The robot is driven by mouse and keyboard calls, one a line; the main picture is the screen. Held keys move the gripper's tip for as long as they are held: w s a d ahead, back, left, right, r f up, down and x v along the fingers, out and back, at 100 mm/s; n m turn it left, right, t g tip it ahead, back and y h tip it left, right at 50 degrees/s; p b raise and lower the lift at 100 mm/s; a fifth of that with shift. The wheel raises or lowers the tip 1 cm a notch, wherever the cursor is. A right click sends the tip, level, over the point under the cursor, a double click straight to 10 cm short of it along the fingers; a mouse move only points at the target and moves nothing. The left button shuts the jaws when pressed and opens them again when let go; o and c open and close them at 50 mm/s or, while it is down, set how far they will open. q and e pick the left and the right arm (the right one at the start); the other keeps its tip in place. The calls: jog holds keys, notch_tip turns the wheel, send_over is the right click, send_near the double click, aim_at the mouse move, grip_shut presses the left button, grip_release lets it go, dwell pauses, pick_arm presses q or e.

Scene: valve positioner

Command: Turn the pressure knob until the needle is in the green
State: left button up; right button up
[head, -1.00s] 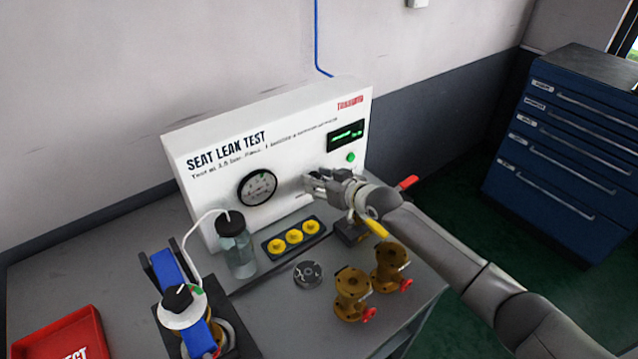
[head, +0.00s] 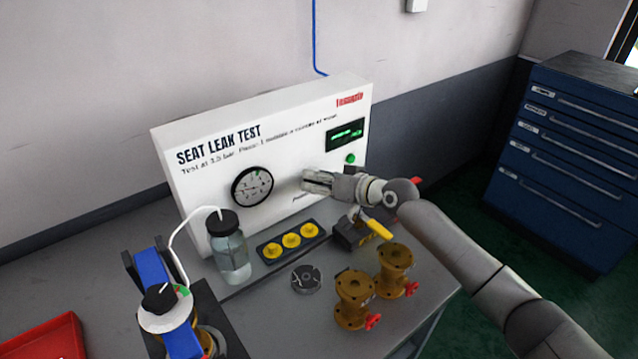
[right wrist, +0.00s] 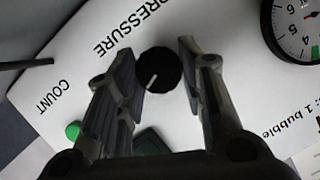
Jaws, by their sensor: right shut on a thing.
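The black pressure knob (right wrist: 158,70) with a white pointer line sits on the white SEAT LEAK TEST panel (head: 215,210), under the word PRESSURE in the right wrist view. My right gripper (right wrist: 162,68) is shut on the knob, one finger on each side. In the head view my right gripper (head: 308,181) reaches the panel right of the gauge and hides the knob. The round gauge (head: 252,187) has a green band near its top; its needle is too small to read. The gauge is cut off in the right wrist view (right wrist: 298,28). My left gripper is not in view.
A water bottle (head: 231,252) with a white tube and a tray of yellow caps (head: 291,241) stand below the panel. Brass valves (head: 354,298) and a dark disc (head: 306,279) are on the bench. A blue-banded fixture (head: 168,310) stands at left.

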jog(key=o, duration=1)
jog(key=shift+o, duration=0.2)
jog(key=v, duration=1.2)
